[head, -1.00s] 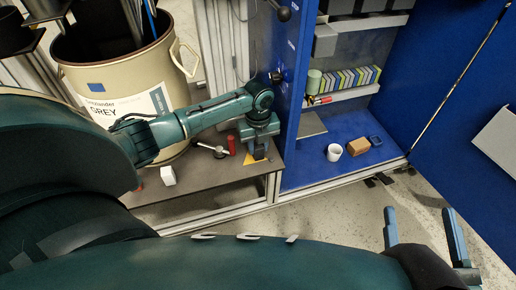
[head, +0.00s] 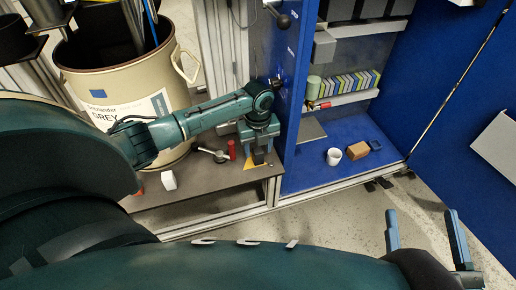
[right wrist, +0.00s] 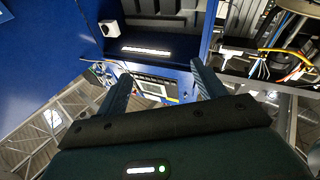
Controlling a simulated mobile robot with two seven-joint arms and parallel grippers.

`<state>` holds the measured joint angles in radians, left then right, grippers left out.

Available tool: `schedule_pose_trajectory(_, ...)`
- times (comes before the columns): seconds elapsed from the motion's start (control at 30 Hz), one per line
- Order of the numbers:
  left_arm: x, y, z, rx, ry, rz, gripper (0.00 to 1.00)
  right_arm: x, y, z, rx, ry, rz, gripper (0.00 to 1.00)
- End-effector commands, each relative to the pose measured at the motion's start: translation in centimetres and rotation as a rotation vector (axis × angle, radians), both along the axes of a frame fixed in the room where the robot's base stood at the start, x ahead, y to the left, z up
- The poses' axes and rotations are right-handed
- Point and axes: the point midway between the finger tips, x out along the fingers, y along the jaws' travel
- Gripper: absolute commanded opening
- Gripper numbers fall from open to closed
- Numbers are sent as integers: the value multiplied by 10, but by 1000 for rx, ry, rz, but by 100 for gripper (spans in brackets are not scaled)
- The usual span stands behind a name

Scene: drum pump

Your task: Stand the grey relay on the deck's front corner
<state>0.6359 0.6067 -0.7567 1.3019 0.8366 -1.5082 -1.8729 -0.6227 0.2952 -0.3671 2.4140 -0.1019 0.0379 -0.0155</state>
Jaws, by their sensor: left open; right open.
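The dark grey relay (head: 259,157) stands upright on the front right corner of the deck (head: 215,188), at a yellow triangle mark (head: 235,159). My left gripper (head: 259,148) points down over the relay, open, with its fingers on either side of the relay's upper part. Whether a finger still touches the relay I cannot tell. My right gripper (head: 420,213) is open and empty at the lower right, far from the deck. Its two fingers also show apart in the right wrist view (right wrist: 161,72).
On the deck are a red cylinder (head: 232,149), a white block (head: 169,180) and a metal-handled tool (head: 212,153). A cream drum (head: 120,75) stands behind. The blue cabinet (head: 312,172) on the right holds a white cup (head: 334,157) and a brown block (head: 358,150).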

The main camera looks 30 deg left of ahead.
Motion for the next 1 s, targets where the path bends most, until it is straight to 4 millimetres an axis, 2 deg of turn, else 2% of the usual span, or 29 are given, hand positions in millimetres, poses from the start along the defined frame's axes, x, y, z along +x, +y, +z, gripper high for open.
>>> schedule_pose_trajectory(0.03, 1, 0, 16, 0, -4, -1, 49, 0, -1, 8, -10, -4, -3, 69)
schedule_pose_trajectory(0.1, 1, 0, 28, 0, -4, -1, 49, -1, -2, 8, -30, -4, -9, 69)
schedule_pose_trajectory(0.33, 0, 0, 58, 0, -1, 0, 49, -2, -6, -3, -81, 14, -27, 69)
schedule_pose_trajectory(1.0, 0, 0, 62, -1, -1, 0, 49, -1, -6, -4, -80, 13, -35, 69)
